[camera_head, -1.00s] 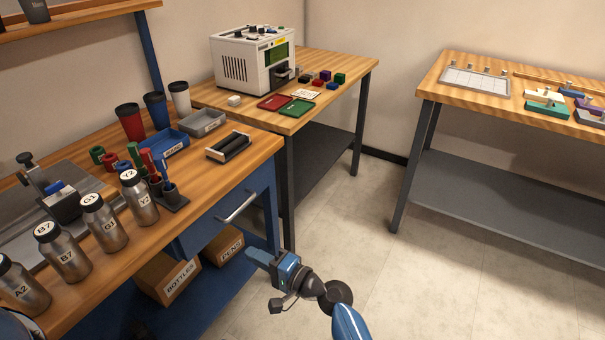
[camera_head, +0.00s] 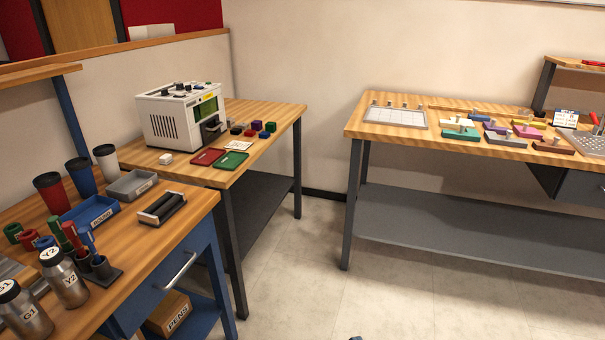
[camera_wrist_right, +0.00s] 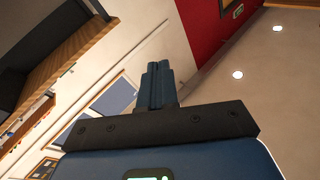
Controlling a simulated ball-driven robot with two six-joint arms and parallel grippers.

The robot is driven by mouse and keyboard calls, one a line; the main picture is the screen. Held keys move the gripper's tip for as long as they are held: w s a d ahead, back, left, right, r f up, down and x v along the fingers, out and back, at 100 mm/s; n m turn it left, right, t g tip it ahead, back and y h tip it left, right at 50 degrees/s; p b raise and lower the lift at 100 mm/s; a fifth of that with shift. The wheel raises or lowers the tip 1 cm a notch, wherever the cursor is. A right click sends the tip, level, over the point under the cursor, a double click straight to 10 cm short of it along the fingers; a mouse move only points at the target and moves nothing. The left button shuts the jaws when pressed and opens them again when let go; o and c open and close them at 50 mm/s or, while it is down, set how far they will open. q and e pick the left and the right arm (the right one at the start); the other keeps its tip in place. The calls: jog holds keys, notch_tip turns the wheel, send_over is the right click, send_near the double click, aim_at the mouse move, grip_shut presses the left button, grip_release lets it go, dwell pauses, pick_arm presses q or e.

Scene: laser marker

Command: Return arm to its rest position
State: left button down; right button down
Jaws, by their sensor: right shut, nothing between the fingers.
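My right gripper (camera_wrist_right: 158,84) shows in the right wrist view with its two fingers together and nothing between them. It points at open air, with a wall and the ceiling beyond it. In the head view neither gripper shows. Only a tiny dark blue piece shows at the bottom edge, too small to identify.
A workbench (camera_head: 190,228) with bottles, cups and trays stands at the left. Behind it a table (camera_head: 285,115) carries a white machine (camera_head: 180,115). Another table (camera_head: 400,131) with coloured pieces stands at the right. The floor (camera_head: 390,295) between is clear.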

jog(key=s+d+f+g+h, duration=0.1)
jog(key=s+d+f+h, duration=0.1)
jog(key=s+d, duration=0.45)
jog(key=s+d+f+g+h, duration=0.1)
jog(key=s+d+h, duration=0.25)
jog(key=s, duration=0.55)
notch_tip(320, 180, up, 21)
jog(key=p, duration=2.1)
jog(key=shift+r, duration=0.15)
